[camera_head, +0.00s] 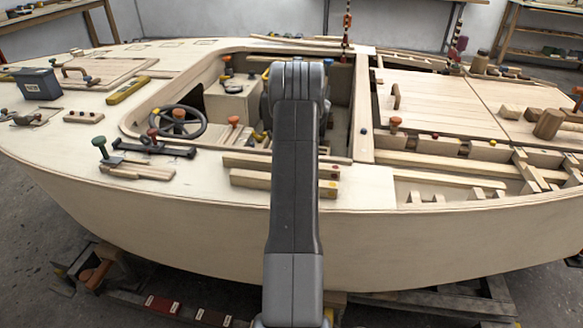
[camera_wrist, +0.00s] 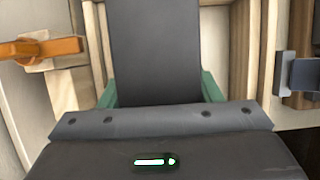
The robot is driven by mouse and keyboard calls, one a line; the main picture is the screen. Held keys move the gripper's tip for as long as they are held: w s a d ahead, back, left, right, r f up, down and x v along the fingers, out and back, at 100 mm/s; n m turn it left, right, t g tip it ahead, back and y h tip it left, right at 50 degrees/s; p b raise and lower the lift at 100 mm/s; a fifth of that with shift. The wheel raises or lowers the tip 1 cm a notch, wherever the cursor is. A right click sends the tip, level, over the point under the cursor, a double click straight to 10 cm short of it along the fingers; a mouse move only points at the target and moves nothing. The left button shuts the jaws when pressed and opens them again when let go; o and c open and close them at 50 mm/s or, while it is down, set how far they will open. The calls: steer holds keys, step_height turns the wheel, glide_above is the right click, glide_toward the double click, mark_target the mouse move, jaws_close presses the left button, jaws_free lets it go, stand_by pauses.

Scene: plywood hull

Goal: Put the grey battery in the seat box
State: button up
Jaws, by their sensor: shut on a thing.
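My gripper (camera_wrist: 158,92) has green fingers, seen in the wrist view on either side of a dark grey block, which I take to be the grey battery (camera_wrist: 155,40). The fingers are shut on it. The battery's far end runs out of the top of that view. In the head view my arm reaches over the hull's near side into the open cockpit and hides the gripper and the battery. Pale plywood walls stand around the block in the wrist view. I cannot pick out the seat box for certain; a pale box (camera_head: 232,103) stands in the cockpit, left of my arm.
A steering wheel (camera_head: 180,122) and loose wooden strips (camera_head: 250,180) lie left of my arm. An orange handle (camera_wrist: 40,48) and a dark bracket (camera_wrist: 298,72) flank the gripper.

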step_height(320, 180, down, 4)
steer(key=shift+b, duration=0.45)
steer(key=o, duration=1.5)
steer(key=shift+f, duration=0.1)
steer(key=p+v, duration=0.2)
steer(key=v, duration=1)
steer(key=shift+a, duration=0.1)
